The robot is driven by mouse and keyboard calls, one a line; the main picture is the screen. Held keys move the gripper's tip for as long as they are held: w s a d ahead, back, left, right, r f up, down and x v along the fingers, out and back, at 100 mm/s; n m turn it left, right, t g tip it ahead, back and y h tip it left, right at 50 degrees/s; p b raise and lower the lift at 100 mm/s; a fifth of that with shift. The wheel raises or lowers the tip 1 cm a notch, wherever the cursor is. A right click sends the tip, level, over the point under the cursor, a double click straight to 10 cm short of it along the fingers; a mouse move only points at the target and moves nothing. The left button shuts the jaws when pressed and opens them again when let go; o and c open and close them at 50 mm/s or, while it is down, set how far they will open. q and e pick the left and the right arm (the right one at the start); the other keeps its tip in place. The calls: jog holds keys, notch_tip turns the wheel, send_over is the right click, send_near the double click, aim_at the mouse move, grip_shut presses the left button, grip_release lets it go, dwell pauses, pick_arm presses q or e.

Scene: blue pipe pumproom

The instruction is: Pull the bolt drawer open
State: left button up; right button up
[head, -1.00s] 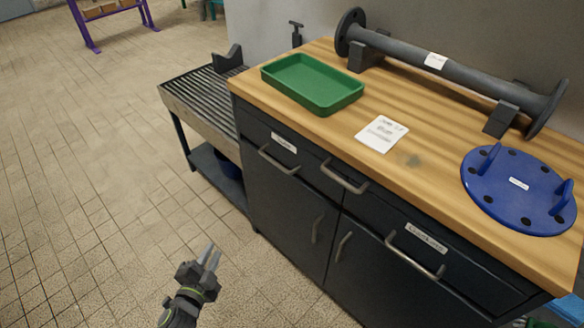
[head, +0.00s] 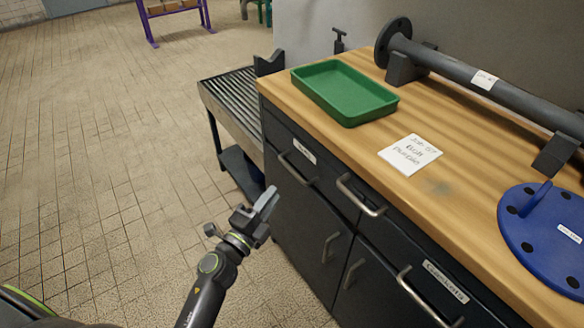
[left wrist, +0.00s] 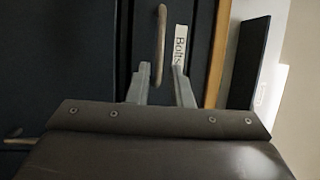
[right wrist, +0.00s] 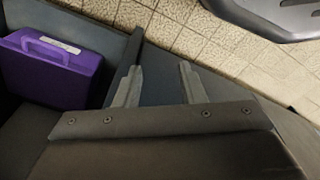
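The bolt drawer (head: 280,153) is the dark upper left drawer of the bench, closed. Its metal bar handle (head: 297,173) sits beneath a white label. In the left wrist view, the handle (left wrist: 160,45) stands upright beside the "Bolts" label (left wrist: 180,47). My left gripper (head: 269,199) is open and empty, in front of the cabinet and a little below and left of the handle. In its wrist view, the fingertips (left wrist: 160,72) lie either side of the handle's lower end; contact cannot be told. My right gripper (right wrist: 158,75) is open and empty, outside the head view.
A second drawer handle (head: 361,196) and the gaskets drawer (head: 440,283) are to the right. The wooden top holds a green tray (head: 346,91), a note, a flanged pipe and a blue disc. A roller table (head: 232,110) stands left. A purple case (right wrist: 52,70) shows in the right wrist view.

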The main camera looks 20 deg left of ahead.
aim_at(292, 169)
pick_arm(q)
jog(key=x, duration=0.9)
jog(key=shift+w+d+r, duration=0.1)
jog(key=shift+w, duration=0.25)
grip_shut()
